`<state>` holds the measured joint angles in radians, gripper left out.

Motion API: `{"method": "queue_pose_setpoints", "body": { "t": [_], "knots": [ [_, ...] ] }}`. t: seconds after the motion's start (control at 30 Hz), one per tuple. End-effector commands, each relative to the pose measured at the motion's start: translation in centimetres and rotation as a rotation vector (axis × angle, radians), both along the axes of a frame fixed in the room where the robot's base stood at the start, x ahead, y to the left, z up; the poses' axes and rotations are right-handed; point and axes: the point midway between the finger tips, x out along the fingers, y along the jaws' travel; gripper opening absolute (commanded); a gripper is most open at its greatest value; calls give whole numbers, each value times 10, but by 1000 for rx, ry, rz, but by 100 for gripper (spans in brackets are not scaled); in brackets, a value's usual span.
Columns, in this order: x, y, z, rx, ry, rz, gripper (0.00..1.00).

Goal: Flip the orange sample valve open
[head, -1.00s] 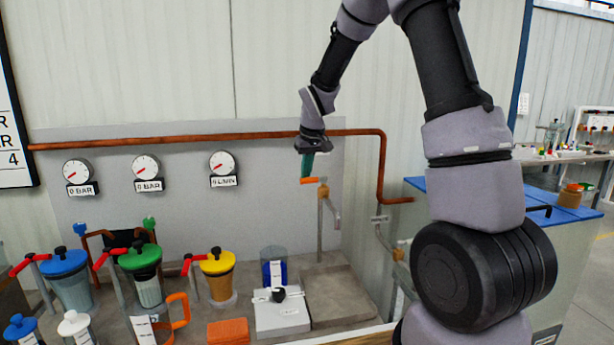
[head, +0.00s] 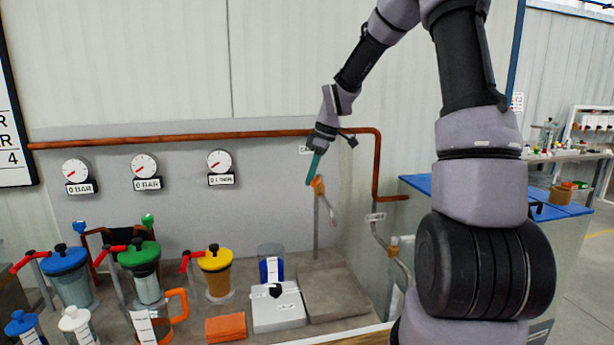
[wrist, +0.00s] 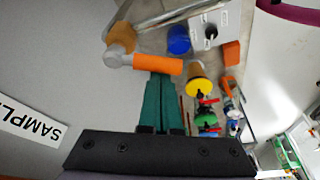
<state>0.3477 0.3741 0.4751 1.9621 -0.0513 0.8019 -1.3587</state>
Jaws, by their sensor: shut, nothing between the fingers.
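The orange sample valve handle (head: 318,184) sits on top of a thin upright pipe at the right of the grey panel. In the wrist view the orange handle (wrist: 157,65) extends sideways from a brown and grey valve body (wrist: 120,40). My gripper (head: 310,182) has teal fingers, tilted down to the left, beside the handle. In the wrist view the fingers (wrist: 160,78) are together, with their tips at the handle's edge. Nothing is between them. I cannot tell whether the tips touch the handle. In the head view the handle looks short and is partly behind the fingers.
A copper pipe (head: 240,135) runs along the panel above three gauges. Canisters with blue, green and yellow lids (head: 215,260) stand lower left. A white scale (head: 278,312) and a blue-filled beaker (head: 271,268) stand below. A SAMPLE label (wrist: 30,125) is on the panel.

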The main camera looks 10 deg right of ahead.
Motion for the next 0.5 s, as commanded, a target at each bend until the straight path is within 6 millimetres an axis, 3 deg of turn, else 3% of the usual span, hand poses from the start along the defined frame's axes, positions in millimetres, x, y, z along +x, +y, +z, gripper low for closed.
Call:
{"method": "queue_pose_setpoints", "body": {
  "t": [0.5],
  "knots": [
    [-11,-19,0,-1,-2,368,0]
  ]
}}
